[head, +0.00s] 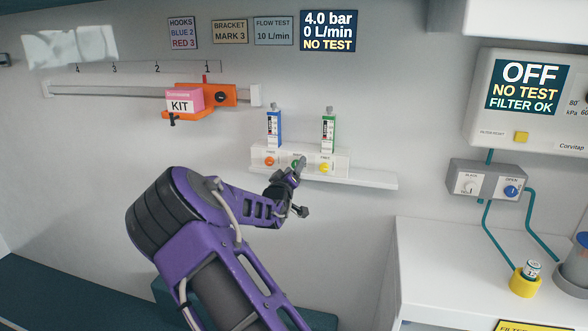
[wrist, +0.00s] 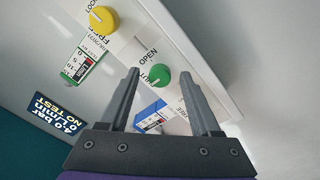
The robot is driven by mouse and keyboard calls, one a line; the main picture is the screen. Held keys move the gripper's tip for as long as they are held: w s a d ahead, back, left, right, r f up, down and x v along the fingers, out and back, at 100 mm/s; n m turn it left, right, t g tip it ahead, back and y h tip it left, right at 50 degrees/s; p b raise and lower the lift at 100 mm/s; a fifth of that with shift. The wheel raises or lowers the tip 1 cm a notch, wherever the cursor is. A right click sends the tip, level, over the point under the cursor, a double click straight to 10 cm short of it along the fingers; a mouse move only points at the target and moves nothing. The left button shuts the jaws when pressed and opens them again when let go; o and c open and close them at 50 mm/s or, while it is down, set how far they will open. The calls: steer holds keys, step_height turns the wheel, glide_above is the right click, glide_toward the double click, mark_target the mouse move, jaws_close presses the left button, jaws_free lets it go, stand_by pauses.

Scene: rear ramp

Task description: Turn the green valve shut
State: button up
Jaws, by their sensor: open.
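The green valve (wrist: 159,77) is a small round knob on a white panel, between the printed words OPEN and SHUT. In the wrist view it lies between my two fingertips in the picture; I cannot tell whether they touch it. Its pointer is too small to read. In the wrist view my gripper (wrist: 160,72) is open, one finger on each side of the knob, with nothing held.
An orange knob (head: 270,161) and a yellow knob (head: 325,168) flank the valve. Blue (head: 274,129) and green (head: 328,134) flow meters stand above. A shelf (head: 365,180) juts below. The display (head: 329,31) reads 4.0 bar, 0 L/min, NO TEST. An orange kit carriage (head: 185,115) hangs left.

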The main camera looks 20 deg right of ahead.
steer(key=v, duration=1.7)
steer(key=shift+s, duration=0.15)
steer(key=shift+a, duration=0.2)
